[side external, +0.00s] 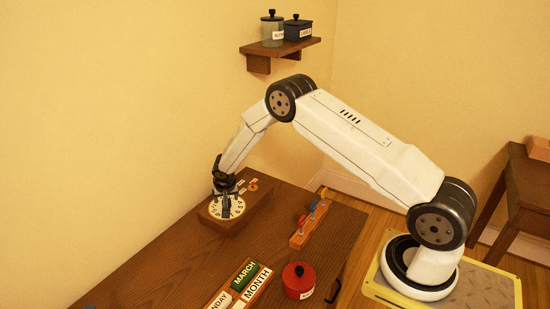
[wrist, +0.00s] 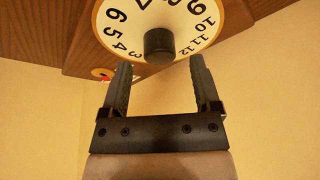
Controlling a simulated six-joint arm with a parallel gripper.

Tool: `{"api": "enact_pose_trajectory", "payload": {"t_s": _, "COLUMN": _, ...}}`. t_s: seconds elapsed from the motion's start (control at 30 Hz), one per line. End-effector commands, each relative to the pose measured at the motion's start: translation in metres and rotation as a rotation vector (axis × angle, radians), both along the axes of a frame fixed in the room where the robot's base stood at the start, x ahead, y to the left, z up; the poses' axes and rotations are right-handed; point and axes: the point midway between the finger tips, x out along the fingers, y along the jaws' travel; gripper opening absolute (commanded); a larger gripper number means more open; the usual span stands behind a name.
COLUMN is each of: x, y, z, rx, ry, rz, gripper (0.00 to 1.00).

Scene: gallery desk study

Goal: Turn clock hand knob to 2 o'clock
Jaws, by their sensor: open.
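The clock dial (side external: 238,210) is a round white face with black numerals on a wooden block (side external: 255,203) on the desk. The black round knob (wrist: 158,43) stands at the dial's middle. I cannot make out a hand on it. My gripper (wrist: 160,66) is open, with its two fingers apart on either side of the knob in the wrist view. In the side view my gripper (side external: 224,193) is over the dial and hides its middle.
A rack with coloured pieces (side external: 300,238), a red lidded pot (side external: 298,280) and a calendar tray with a green MARCH block (side external: 244,275) stand on the desk. A wall shelf (side external: 285,47) holds two canisters.

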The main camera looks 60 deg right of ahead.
Motion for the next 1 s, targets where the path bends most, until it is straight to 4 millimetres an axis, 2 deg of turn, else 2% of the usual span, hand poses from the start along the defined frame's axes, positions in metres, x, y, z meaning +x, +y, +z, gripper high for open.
{"api": "enact_pose_trajectory", "payload": {"t_s": 0.3, "x": -0.01, "y": 0.009, "z": 0.033, "rx": 0.0, "ry": 0.0, "rz": 0.0, "gripper": 0.8}}
{"api": "enact_pose_trajectory", "payload": {"t_s": 0.5, "x": -0.015, "y": 0.014, "z": 0.047, "rx": 0.001, "ry": 0.001, "rz": 0.0, "gripper": 0.8}}
{"api": "enact_pose_trajectory", "payload": {"t_s": 1.0, "x": -0.017, "y": 0.015, "z": 0.052, "rx": 0.0, "ry": 0.001, "rz": 0.0, "gripper": 0.8}}
